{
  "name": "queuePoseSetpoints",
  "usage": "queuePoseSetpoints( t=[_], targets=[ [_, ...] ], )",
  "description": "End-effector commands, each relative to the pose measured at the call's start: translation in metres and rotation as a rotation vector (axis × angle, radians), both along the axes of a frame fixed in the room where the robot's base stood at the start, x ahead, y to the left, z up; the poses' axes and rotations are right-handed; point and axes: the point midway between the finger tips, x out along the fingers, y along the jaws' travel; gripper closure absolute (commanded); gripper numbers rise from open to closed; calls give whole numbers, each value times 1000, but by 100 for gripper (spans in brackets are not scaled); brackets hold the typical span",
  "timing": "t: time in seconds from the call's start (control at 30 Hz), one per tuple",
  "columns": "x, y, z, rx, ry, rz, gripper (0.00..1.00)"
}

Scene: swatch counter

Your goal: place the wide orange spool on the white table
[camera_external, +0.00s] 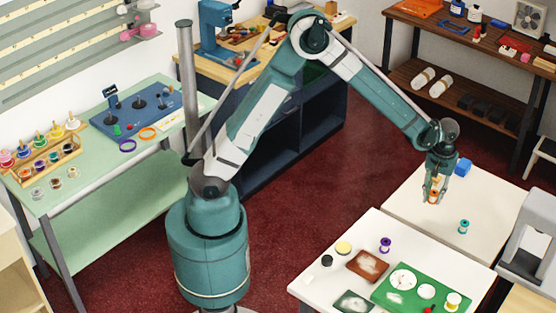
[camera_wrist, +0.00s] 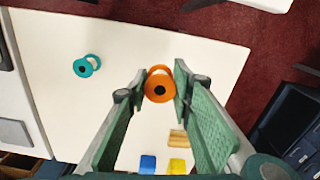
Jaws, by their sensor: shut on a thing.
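The wide orange spool (camera_wrist: 150,82) is between the fingertips of my gripper (camera_wrist: 156,84) in the wrist view, its round end with a dark hole facing the camera. In the external view the spool (camera_external: 434,197) shows low between the fingers of my gripper (camera_external: 435,192), which is shut on it. Both are over the white table (camera_external: 400,208), which also fills much of the wrist view (camera_wrist: 120,45). I cannot tell whether the spool touches the tabletop.
A teal spool (camera_external: 463,226) stands on the same table. A blue block (camera_external: 463,167) lies behind my gripper; yellow (camera_wrist: 177,166) and wooden (camera_wrist: 178,140) blocks show nearby in the wrist view. A nearer pale table (camera_external: 312,284) holds trays and spools. Tabletop beside the gripper is clear.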

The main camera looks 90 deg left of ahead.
Motion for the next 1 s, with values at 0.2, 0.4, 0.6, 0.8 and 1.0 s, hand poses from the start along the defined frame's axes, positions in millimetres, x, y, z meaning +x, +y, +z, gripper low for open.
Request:
queuePoseSetpoints(
  t=[0.2, 0.4, 0.6, 0.8, 1.0],
  targets=[
    [-6, -14, -3, 0, 0, -252, 85],
    [-12, -27, -6, 0, 0, -484, 85],
    [-17, -39, -9, 0, 0, -705, 85],
    [-22, -47, -11, 0, 0, -863, 85],
    [-23, -50, -12, 0, 0, -933, 85]
  ],
)
